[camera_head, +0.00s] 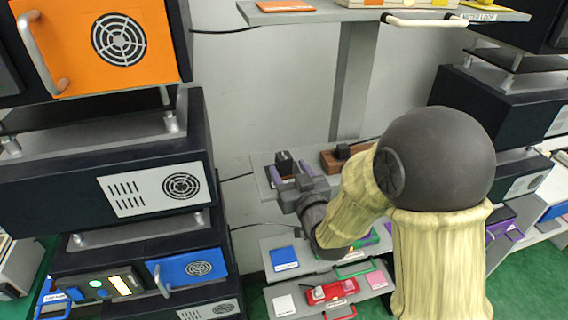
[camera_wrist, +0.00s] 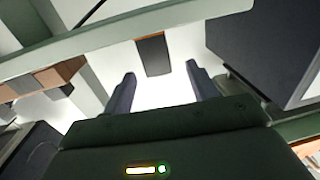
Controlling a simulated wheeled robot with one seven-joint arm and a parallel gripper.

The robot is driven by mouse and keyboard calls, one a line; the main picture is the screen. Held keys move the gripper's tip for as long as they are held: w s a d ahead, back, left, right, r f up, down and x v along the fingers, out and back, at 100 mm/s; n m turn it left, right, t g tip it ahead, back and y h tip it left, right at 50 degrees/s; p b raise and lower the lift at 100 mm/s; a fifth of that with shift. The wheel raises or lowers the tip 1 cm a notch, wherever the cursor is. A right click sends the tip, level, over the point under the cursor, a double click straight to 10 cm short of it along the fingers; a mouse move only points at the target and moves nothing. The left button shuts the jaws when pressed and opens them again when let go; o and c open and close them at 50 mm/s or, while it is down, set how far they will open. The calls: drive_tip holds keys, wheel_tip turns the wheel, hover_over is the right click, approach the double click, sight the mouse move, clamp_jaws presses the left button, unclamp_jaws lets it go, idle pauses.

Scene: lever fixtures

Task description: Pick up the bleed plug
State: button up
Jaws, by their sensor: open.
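A small dark upright block (camera_head: 285,162), which may be the bleed plug, stands on the grey middle shelf. No readable label confirms it. My gripper (camera_head: 290,174) is open at this shelf, with its purple-grey fingers near the block's two sides. In the wrist view, the dark block (camera_wrist: 153,56) shows beyond and between the tips of my gripper (camera_wrist: 160,72). The fingers look apart from it, and nothing is held. I cannot tell the exact depth gap.
A brown block (camera_head: 331,160) with a black piece on top stands to the right on the same shelf. An upper shelf (camera_head: 385,16) hangs above. Dark stacked cabinets (camera_head: 110,175) stand at the left.

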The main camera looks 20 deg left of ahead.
sight(287, 161)
drive_tip(key=shift+w+r, duration=0.1)
drive_tip(key=shift+w+a+r+p, duration=0.1)
drive_tip(key=shift+w+a+p, duration=0.1)
drive_tip(key=shift+p, duration=0.25)
drive_tip(key=p+x, duration=0.3)
drive_tip(key=shift+w+a+r, duration=0.1)
drive_tip(key=shift+w+r, duration=0.05)
drive_tip(key=shift+w, duration=0.2)
drive_tip(key=shift+w+a, duration=0.3)
drive_tip(key=shift+w, duration=0.05)
drive_tip(key=shift+f, duration=0.2)
drive_tip(key=c, duration=1.1)
drive_tip(key=shift+r, duration=0.15)
wheel_tip(287, 161, up, 10)
drive_tip(key=b, duration=0.3)
